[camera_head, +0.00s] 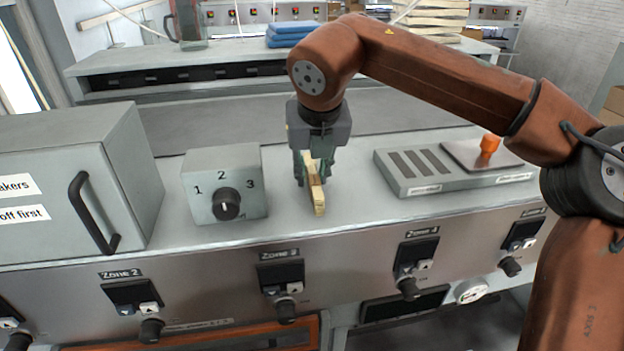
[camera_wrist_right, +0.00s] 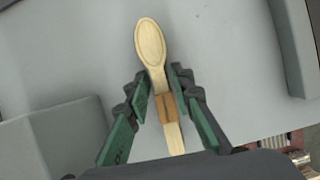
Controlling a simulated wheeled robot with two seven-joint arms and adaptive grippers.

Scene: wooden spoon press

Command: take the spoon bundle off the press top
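The spoon bundle (camera_head: 319,198) is pale wood. In the head view it rests on the grey press top, its end pointing to the front edge. In the right wrist view, its oval bowl (camera_wrist_right: 150,42) and a brown band (camera_wrist_right: 167,108) around the handle show. My right gripper (camera_head: 313,168) is low over it, with a green-padded finger on each side. In the right wrist view, narrow grey gaps show between the fingers (camera_wrist_right: 161,84) and the handle, so it looks open around the bundle. The bundle's far part is hidden by the gripper in the head view. My left gripper is not in view.
A grey dial box (camera_head: 222,184) stands left of the bundle, and a large handled cabinet (camera_head: 70,185) further left. A slotted grey block (camera_head: 425,172) and a plate with an orange knob (camera_head: 489,146) lie to the right. Zone controls line the front panel. Clear top lies around the bundle.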

